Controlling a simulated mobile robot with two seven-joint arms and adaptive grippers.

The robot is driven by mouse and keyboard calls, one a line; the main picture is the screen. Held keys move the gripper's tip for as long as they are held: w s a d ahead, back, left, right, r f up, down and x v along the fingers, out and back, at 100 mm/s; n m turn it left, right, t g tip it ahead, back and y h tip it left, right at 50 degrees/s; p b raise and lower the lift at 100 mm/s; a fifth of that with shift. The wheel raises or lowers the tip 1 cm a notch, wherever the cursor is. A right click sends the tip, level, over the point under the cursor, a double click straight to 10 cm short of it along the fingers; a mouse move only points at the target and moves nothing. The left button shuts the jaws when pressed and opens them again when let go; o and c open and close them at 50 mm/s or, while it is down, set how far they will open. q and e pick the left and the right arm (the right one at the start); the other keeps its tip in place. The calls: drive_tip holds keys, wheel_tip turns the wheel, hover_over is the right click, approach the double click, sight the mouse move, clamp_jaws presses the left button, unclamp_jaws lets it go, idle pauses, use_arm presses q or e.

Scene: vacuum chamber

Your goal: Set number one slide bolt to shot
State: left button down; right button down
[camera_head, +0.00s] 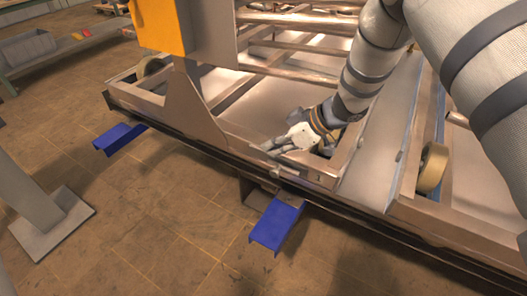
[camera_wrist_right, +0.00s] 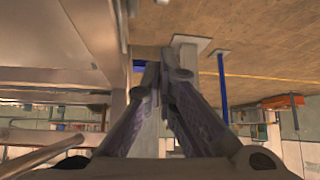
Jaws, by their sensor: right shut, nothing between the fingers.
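My right gripper (camera_head: 272,146) reaches in from the upper right over the front beam of the metal frame. Its fingers are shut and empty; in the right wrist view the fingertips (camera_wrist_right: 165,62) meet in the middle. A small metal fitting (camera_head: 284,172) sits on the frame's front edge just below the gripper. It may be part of a slide bolt, but it is too small to tell, and I see no number on it. I cannot tell whether the fingers touch it. My left gripper is not in view.
The wheeled metal frame (camera_head: 225,122) has a dark front rail. Two blue channel pieces stick out below it, one in front of the gripper (camera_head: 278,224) and one farther left (camera_head: 118,138). A grey post's foot (camera_head: 52,222) stands at the left. The floor between is clear.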

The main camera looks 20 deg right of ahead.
drive_tip(key=shift+v, duration=0.9)
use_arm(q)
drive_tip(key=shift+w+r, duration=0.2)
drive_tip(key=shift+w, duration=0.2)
use_arm(e)
drive_tip(key=shift+s+d+r, duration=0.1)
drive_tip(key=shift+d+r, duration=0.05)
drive_tip(key=shift+r, duration=0.05)
drive_tip(key=s+a+f+m+g+h+p, duration=0.1)
drive_tip(key=s+a+f+m, duration=0.15)
drive_tip(key=s+f, duration=0.45)
drive_tip(key=s+a+f+m+g+h, duration=0.1)
drive_tip(key=s+f+m, duration=0.2)
drive_tip(key=s+f, duration=0.45)
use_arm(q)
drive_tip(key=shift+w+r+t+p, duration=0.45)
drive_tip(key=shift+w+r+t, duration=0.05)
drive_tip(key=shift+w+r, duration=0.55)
use_arm(e)
drive_tip(key=s+d+m+g+h, duration=0.2)
drive_tip(key=s+m+g+h, duration=0.2)
drive_tip(key=s, duration=2.6)
drive_tip(key=shift+s+f+g, duration=0.15)
drive_tip(key=shift+s+g, duration=0.05)
drive_tip(key=shift+g, duration=0.9)
